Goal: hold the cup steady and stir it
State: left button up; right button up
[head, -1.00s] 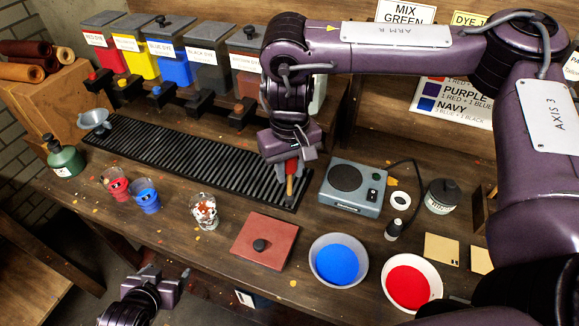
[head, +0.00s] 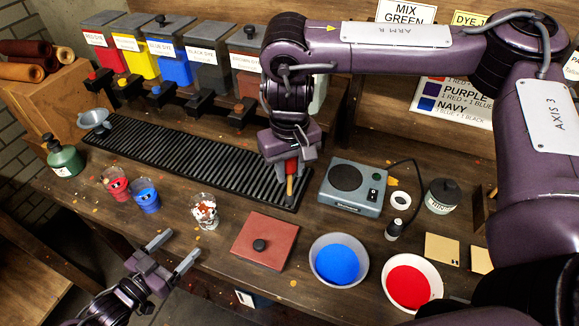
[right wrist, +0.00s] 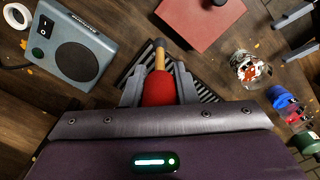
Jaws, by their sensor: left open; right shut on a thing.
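A clear cup (head: 206,212) with white, red and brown bits in it stands upright on the bench; it also shows in the right wrist view (right wrist: 250,68). My left gripper (head: 176,246) is open and empty, in front and to the left of this cup, not touching it. A red cup (head: 116,184) and a blue cup (head: 146,195) stand further left. My right gripper (head: 287,170) is shut on a stirring tool (head: 291,188) with a red part, wooden shaft and dark end, above the rack's right end. The tool shows between the fingers in the right wrist view (right wrist: 158,88).
A ribbed black rack (head: 185,152) runs behind the cups. A red-brown lid (head: 250,238) lies right of the clear cup, with a blue bowl (head: 338,262) and a red bowl (head: 411,284) beyond. A hot plate (head: 353,188) stands right of the tool. Dye bins line the back.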

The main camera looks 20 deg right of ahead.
aim_at(200, 225)
pick_arm(q)
jog(key=shift+w+d, duration=0.1)
pick_arm(e)
jog(key=shift+f, duration=0.15)
pick_arm(q)
jog(key=b+x, duration=0.4)
jog(key=x, duration=0.3)
jog(key=shift+w+d, duration=0.2)
jog(key=shift+d, duration=0.15)
pick_arm(e)
notch_tip(200, 225, down, 4)
jog(key=shift+r, duration=0.1)
pick_arm(q)
jog(key=shift+b+x, duration=0.3)
jog(key=shift+x, duration=0.6)
pick_arm(e)
jog(key=shift+f, duration=0.25)
pick_arm(q)
jog(key=shift+r, duration=0.1)
jog(key=shift+c, duration=0.2)
